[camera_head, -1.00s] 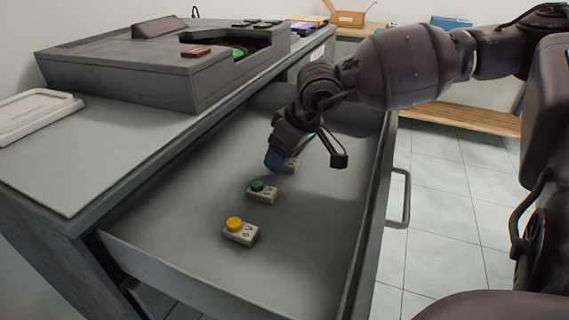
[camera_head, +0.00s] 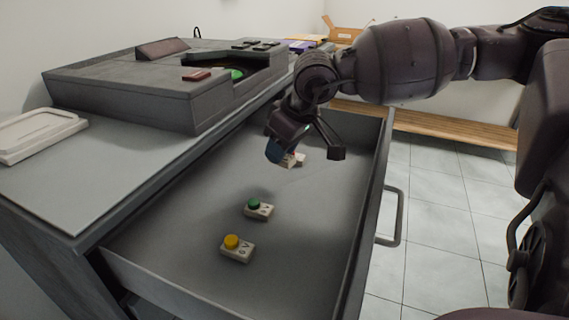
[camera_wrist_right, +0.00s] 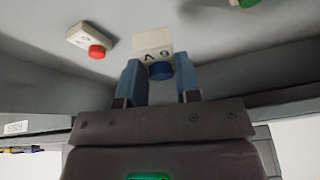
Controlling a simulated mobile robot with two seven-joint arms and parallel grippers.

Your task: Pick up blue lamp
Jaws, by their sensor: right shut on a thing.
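The blue lamp (camera_wrist_right: 160,70) has a round blue cap on a pale, marked block and shows in the right wrist view. My right gripper (camera_wrist_right: 160,80) is shut on it, with one blue finger on each side of the cap. In the head view, my right gripper (camera_head: 280,152) points down into the open grey drawer (camera_head: 200,265). A pale block (camera_head: 292,160) shows partly behind its fingers; I cannot tell which lamp it belongs to. I cannot tell whether the blue lamp is clear of the drawer floor. My left gripper is out of view.
A green lamp (camera_head: 257,208) and a yellow lamp (camera_head: 237,247) stand in the drawer. A red lamp (camera_wrist_right: 95,46) shows in the wrist view. A grey panel box (camera_head: 130,95) stands on the cabinet top. The drawer's right wall and handle (camera_head: 396,225) border the tiled floor.

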